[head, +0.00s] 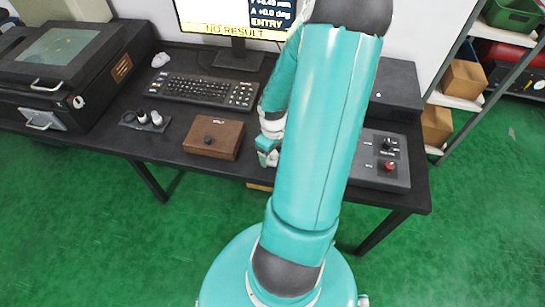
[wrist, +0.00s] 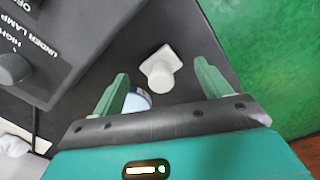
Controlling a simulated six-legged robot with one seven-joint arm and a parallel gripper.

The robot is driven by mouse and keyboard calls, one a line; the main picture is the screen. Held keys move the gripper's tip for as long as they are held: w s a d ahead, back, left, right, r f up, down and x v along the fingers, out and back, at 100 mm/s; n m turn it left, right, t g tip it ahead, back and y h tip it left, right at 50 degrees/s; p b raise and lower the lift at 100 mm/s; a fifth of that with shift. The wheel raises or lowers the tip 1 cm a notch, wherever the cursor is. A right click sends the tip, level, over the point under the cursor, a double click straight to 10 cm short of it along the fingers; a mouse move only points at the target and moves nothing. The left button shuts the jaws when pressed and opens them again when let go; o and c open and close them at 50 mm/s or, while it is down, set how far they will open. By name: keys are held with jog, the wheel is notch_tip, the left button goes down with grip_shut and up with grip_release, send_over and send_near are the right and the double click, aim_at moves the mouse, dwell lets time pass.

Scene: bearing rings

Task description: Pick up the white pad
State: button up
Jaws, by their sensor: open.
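A small white piece with a squarish plate and a round boss (wrist: 160,70) lies on the dark table top in the wrist view. It looks like the white pad. My gripper (wrist: 161,76) is open, its two green fingers apart, with the white piece showing between and beyond the fingertips. Nothing is held between them. A pale bluish round thing (wrist: 137,101) shows beside the left finger, partly hidden by the gripper. In the head view my arm covers this part of the table, and I cannot make out the white piece there.
A grey control box (wrist: 60,40) stands close to the left finger; it is at the table's right in the head view (head: 370,172). The table edge and green floor lie just right of the fingers. A brown box (head: 214,138), keyboard (head: 203,90) and monitor (head: 235,18) stand further left.

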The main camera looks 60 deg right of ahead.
notch_tip(320, 180, down, 2)
jog(key=shift+f, duration=0.2)
jog(key=c, duration=1.1)
jog(key=shift+o, duration=0.2)
jog(key=shift+r, duration=0.2)
